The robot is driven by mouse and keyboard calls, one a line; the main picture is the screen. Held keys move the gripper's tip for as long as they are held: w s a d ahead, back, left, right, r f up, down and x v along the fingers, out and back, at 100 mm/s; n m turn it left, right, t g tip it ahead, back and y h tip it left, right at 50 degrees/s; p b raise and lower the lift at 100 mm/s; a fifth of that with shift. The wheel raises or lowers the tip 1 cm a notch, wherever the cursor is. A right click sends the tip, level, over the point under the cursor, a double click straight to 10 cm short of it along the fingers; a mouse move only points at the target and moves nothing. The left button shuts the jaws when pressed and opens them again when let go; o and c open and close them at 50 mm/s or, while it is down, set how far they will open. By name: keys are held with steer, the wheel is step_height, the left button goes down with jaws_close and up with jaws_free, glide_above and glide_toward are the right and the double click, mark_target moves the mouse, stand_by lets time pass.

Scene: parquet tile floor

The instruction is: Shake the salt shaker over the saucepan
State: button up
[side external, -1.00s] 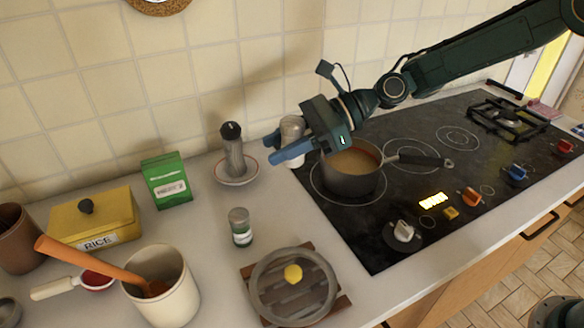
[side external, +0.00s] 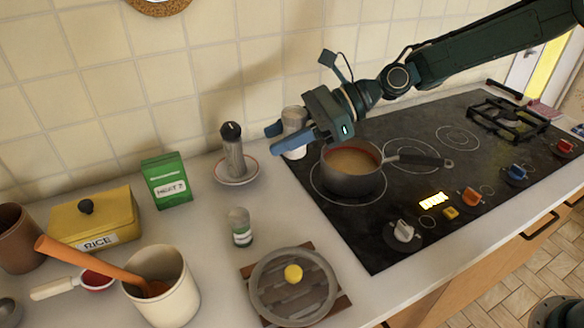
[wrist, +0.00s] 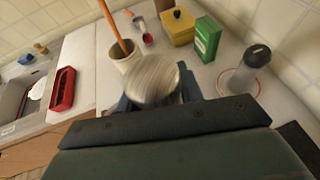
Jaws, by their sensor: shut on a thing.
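The salt shaker (side external: 294,119), white with a grey top, is upright between the blue fingers of my gripper (side external: 276,139), which is shut on it. In the wrist view its round ridged grey top (wrist: 152,80) fills the space between the fingers, and its body is mostly hidden. The dark saucepan (side external: 349,186) stands on the left front ring of the hob, with tan liquid inside and its handle pointing right. The shaker is up and to the left of the saucepan, near its back left side, not over its opening.
A pepper mill (side external: 233,150) on a saucer (side external: 238,181) stands left of my gripper, by a green box (side external: 167,180). A small shaker with green contents (side external: 240,228) and a round glass lid (side external: 292,305) are in front.

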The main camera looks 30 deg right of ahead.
steer(key=w+d+f+m+t+h, duration=0.1)
steer(key=w+d+f+m+t, duration=0.1)
steer(key=d, duration=0.7)
steer(key=w+d+f+m+t+h, duration=0.2)
steer(key=w+d+f+m+t, duration=0.1)
steer(key=d, duration=0.7)
steer(key=w+f, duration=0.1)
steer(key=w, duration=0.1)
steer(key=shift+w+d+f+m+t, duration=0.2)
steer(key=shift+w+f+m+t, duration=0.1)
steer(key=shift+w+t, duration=0.1)
steer(key=shift+r, duration=0.1)
steer(key=d+n+h, duration=0.6)
steer(key=n+h, duration=0.2)
steer(key=h, duration=1.2)
steer(key=shift+n+h, duration=0.4)
